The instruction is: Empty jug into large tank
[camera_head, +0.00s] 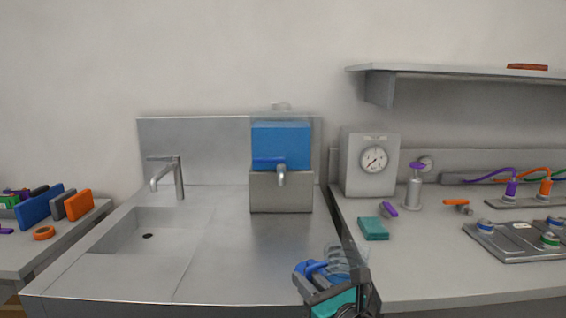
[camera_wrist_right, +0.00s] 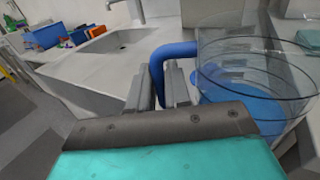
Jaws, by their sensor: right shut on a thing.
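My right gripper (camera_head: 318,287) is shut on the blue handle (camera_wrist_right: 172,62) of a clear jug (camera_head: 346,258), at the front edge of the steel counter. In the right wrist view the jug (camera_wrist_right: 292,70) looks upright, with blue liquid (camera_wrist_right: 240,105) in its lower part. The large tank (camera_head: 281,146) is a clear box filled with blue, set on a grey base (camera_head: 281,190) farther back, with a tap in front. A small lid or knob shows on its top. The jug is well apart from the tank. My left gripper is not in view.
A sink (camera_head: 150,238) with a faucet (camera_head: 178,178) is at left. A gauge box (camera_head: 369,163), a teal block (camera_head: 373,229) and a metal cylinder (camera_head: 413,190) stand on the right counter. A shelf (camera_head: 450,72) juts out above. The steel between jug and tank is clear.

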